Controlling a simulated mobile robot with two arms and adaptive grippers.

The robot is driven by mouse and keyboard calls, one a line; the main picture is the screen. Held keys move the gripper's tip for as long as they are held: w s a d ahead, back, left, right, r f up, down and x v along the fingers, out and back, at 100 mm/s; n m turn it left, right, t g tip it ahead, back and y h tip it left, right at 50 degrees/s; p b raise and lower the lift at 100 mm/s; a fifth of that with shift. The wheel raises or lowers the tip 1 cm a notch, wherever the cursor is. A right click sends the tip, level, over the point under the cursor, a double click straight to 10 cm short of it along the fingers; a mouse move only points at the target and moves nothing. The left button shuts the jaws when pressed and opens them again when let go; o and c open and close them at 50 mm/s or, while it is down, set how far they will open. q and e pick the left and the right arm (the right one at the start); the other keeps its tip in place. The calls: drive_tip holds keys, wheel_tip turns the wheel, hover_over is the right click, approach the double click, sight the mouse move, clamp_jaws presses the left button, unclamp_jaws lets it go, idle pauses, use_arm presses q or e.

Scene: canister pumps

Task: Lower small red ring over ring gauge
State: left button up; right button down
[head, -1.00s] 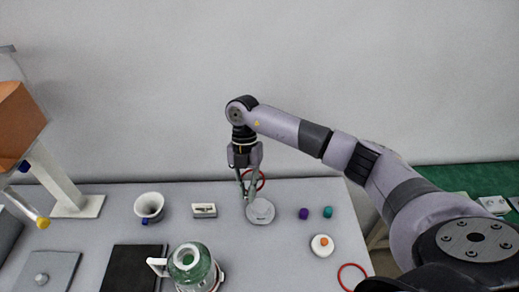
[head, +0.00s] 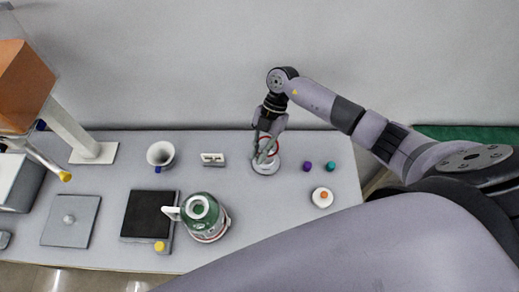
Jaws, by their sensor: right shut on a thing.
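The small red ring (head: 273,153) is held in my right gripper (head: 264,152), which points down and is shut on it. The ring looks tilted. The ring gauge (head: 266,168), a pale grey round piece on the table, is right below the fingertips. The fingers and ring overlap it in the head view, so I cannot tell whether the ring touches it or is around any part of it. My left gripper is not in view.
Purple (head: 306,166) and teal (head: 331,166) pieces and a white disc with an orange knob (head: 322,197) are to the right. A small white block (head: 212,159), white cup (head: 160,155) and green jug (head: 204,216) are to the left. My arm covers the front right.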

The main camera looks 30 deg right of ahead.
drive_tip(key=shift+f+b, duration=0.65)
drive_tip(key=shift+f, duration=0.2)
drive_tip(key=shift+f+b, duration=1.4)
drive_tip(key=shift+f, duration=0.7)
drive_tip(key=shift+p, duration=0.3)
drive_tip(key=shift+f+b, duration=0.8)
drive_tip(key=shift+f, duration=0.35)
drive_tip(key=c, duration=1.5)
unclamp_jaws()
drive_tip(key=shift+c, duration=0.2)
drive_tip(key=shift+o, duration=0.5)
drive_tip(key=o, duration=0.4)
